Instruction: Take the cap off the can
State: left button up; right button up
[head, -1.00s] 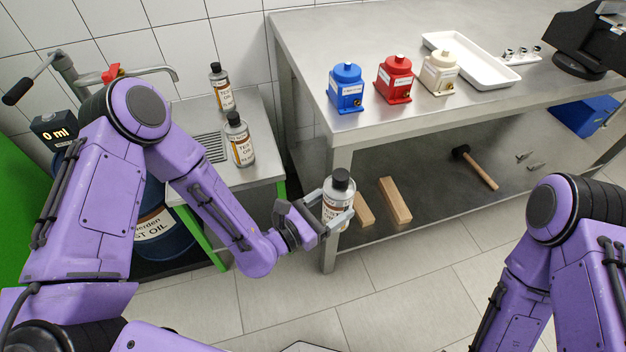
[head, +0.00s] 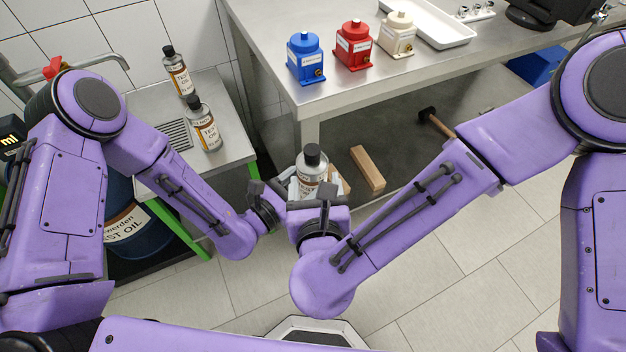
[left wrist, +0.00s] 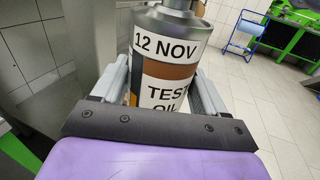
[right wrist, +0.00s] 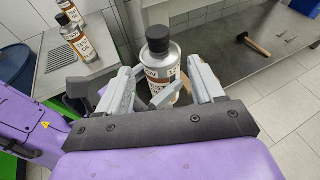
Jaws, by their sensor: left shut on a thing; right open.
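The test oil can (head: 312,172) is upright in mid-air in front of the workbench, with its black cap (head: 312,152) on top. My left gripper (head: 290,185) is shut around the can's body; the left wrist view shows the can (left wrist: 168,60) between its two fingers, its cap out of that frame. My right gripper (head: 322,195) is open on the near side of the can. In the right wrist view its spread fingers (right wrist: 160,88) point at the can (right wrist: 163,68), with the cap (right wrist: 157,38) beyond and above them, not gripped.
Two more oil cans (head: 203,128) (head: 178,72) stand on the small side table (head: 150,183). Blue (head: 305,60), red (head: 353,47) and cream (head: 397,36) pumps stand on the workbench (head: 275,60). Wooden blocks (head: 367,168) and a mallet (head: 436,122) lie on its lower shelf.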

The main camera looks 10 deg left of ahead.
aim_at(309, 146)
jog(key=shift+m, duration=0.4)
jog(key=x, duration=0.4)
jog(key=r+x, duration=0.1)
jog(key=x, duration=0.6)
jog(key=shift+w+a+r, duration=0.15)
jog(key=shift+w+a, duration=0.2)
jog(key=shift+w, duration=0.2)
jog(key=c, duration=1.2)
jog(key=shift+a, duration=0.1)
jog(key=shift+r, duration=0.1)
jog(key=shift+r, duration=1.05)
